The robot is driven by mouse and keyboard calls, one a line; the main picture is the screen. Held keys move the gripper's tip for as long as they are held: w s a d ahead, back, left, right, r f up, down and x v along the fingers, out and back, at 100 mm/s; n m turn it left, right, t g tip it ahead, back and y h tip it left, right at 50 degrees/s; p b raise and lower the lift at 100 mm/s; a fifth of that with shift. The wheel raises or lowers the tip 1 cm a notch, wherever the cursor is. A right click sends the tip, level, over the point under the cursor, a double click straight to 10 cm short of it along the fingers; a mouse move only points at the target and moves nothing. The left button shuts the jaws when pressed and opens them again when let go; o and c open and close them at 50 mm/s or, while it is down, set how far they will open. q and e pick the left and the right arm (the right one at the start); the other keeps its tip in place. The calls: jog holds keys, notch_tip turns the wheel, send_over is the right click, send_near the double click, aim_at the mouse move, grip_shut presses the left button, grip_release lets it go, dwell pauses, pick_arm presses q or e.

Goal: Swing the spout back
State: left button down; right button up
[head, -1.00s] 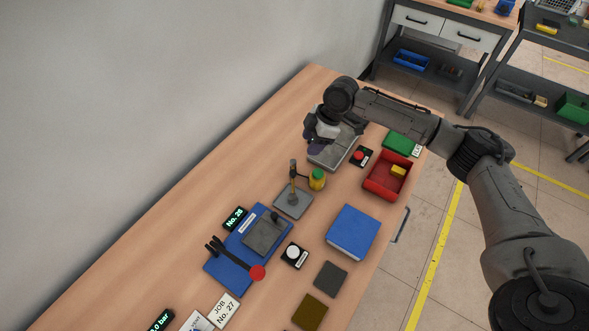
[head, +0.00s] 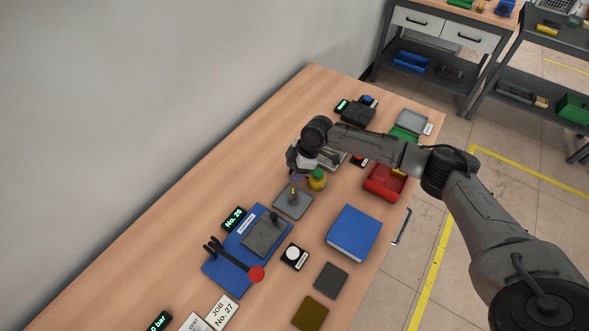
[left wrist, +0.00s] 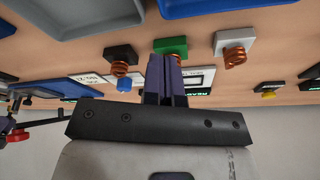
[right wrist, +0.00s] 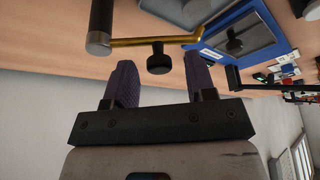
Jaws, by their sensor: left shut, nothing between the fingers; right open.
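The brass spout (right wrist: 170,41) shows in the right wrist view as a thin tube running out from a dark upright post (right wrist: 100,28). A black knob (right wrist: 159,60) hangs on it. In the head view the brass post (head: 293,192) stands on a grey square plate (head: 291,206); its top is hidden by my right gripper (head: 297,174). In the right wrist view my right gripper (right wrist: 159,75) is open, with the knob near its fingertips, in line with the gap. I cannot tell whether they touch. My left gripper (left wrist: 166,65) is shut and empty, away from the spout.
A blue fixture with a red-knobbed lever (head: 257,273) lies nearer, and a blue box (head: 353,234) is at the right. Copper coils (left wrist: 119,68) show near my left gripper.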

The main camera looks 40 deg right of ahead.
jog(key=shift+c, duration=0.3)
grip_shut()
dwell(0.3)
